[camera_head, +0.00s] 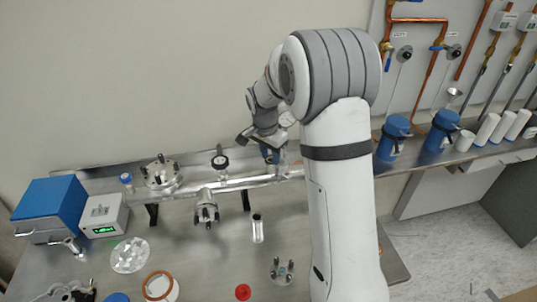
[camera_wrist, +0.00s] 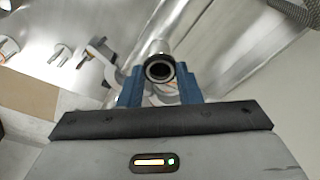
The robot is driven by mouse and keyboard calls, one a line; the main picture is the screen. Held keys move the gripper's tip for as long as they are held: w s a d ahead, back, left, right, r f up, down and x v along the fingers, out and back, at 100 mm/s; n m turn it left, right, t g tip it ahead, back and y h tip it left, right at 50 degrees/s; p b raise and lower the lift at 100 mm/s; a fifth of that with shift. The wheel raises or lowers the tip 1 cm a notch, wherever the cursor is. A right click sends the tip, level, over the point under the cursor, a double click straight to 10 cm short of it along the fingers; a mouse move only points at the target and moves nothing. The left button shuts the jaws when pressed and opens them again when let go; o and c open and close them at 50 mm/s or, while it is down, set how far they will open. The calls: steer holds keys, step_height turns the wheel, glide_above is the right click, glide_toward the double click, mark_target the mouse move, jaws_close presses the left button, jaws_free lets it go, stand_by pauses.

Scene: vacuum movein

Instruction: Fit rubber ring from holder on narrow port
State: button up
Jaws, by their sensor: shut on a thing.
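My gripper (camera_head: 270,153) is at the back of the bench, by the right part of the metal pipe manifold (camera_head: 235,184). In the wrist view its two blue fingers (camera_wrist: 160,88) are closed on a dark rubber ring (camera_wrist: 159,59) that faces the camera. A narrow metal port (camera_wrist: 158,47) shows just behind the ring, in line with it. I cannot tell whether the ring is seated on the port or held just in front of it. A small round plate with several pegs (camera_head: 282,271), possibly the holder, lies on the bench front.
A flanged fitting (camera_head: 161,174), a gauge (camera_head: 220,160) and a hanging fitting (camera_head: 206,209) are along the manifold. A metal cylinder (camera_head: 257,228) stands on the bench. A blue box (camera_head: 50,208) is at left; blue canisters (camera_head: 392,137) stand right.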

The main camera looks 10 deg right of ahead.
steer(key=shift+f, duration=0.1)
stand_by(0.3)
steer(key=o, duration=0.9)
steer(key=shift+o, duration=0.2)
steer(key=shift+s+a+r+b, duration=0.1)
steer(key=shift+a+r+b, duration=0.1)
steer(key=shift+r, duration=1.1)
steer(key=shift+s+a+r+b, duration=0.15)
steer(key=shift+r+b, duration=0.1)
steer(key=shift+r, duration=1.05)
steer(key=shift+s+a+r+b, duration=0.1)
steer(key=shift+r+b, duration=0.1)
steer(key=shift+r, duration=1.1)
